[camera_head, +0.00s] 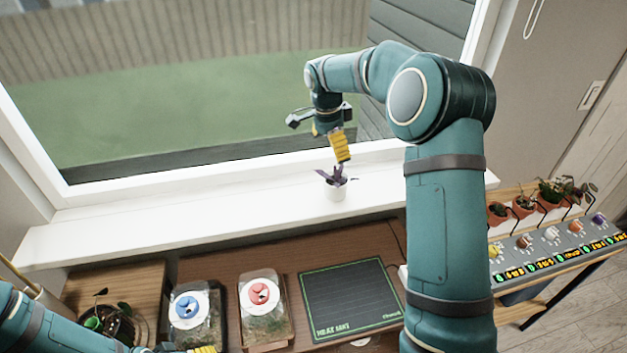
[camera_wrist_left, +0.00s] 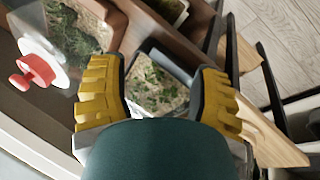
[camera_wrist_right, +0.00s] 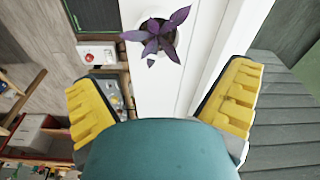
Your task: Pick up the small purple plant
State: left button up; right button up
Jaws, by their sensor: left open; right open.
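The small purple plant (camera_head: 333,176) stands upright in a white pot (camera_head: 336,192) on the white windowsill (camera_head: 230,219). In the right wrist view the purple plant (camera_wrist_right: 158,36) is ahead of the jaws, near the top of the picture, with its pot (camera_wrist_right: 165,52) partly under the leaves. My right gripper (camera_head: 340,160) is just above the plant in the head view. Its yellow fingers (camera_wrist_right: 162,100) are wide apart with nothing between them. My left gripper (camera_head: 205,350) is low at the bottom left, mostly cut off. In its wrist view its fingers (camera_wrist_left: 160,95) are open and apart.
A heat mat (camera_head: 350,298) lies on the wooden bench. Terrariums with a blue knob (camera_head: 187,307) and a red knob (camera_head: 260,293) stand left of it. Small potted plants (camera_head: 550,192) and a control panel (camera_head: 560,251) are at the right. The sill is clear left of the plant.

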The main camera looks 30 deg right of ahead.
notch_tip(320, 180, down, 2)
jog(key=s, duration=0.2)
send_over(336, 182)
jog(key=f, duration=0.4)
jog(key=shift+s+a+f, duration=0.15)
jog(key=shift+a+f, duration=0.25)
jog(key=shift+s+f, duration=0.15)
jog(key=shift+f, duration=0.35)
jog(key=shift+w+d+f, duration=0.1)
jog(key=shift+d+f, duration=0.05)
jog(key=shift+f, duration=0.7)
jog(key=shift+w+d+f, duration=0.1)
jog(key=shift+d+f, duration=0.1)
jog(key=shift+f, duration=0.7)
jog(key=shift+w+d+f, duration=0.1)
jog(key=shift+d+f, duration=0.05)
jog(key=shift+f, duration=0.7)
jog(key=shift+s, duration=0.1)
jog(key=c, duration=1.2)
jog(key=shift+o, duration=0.2)
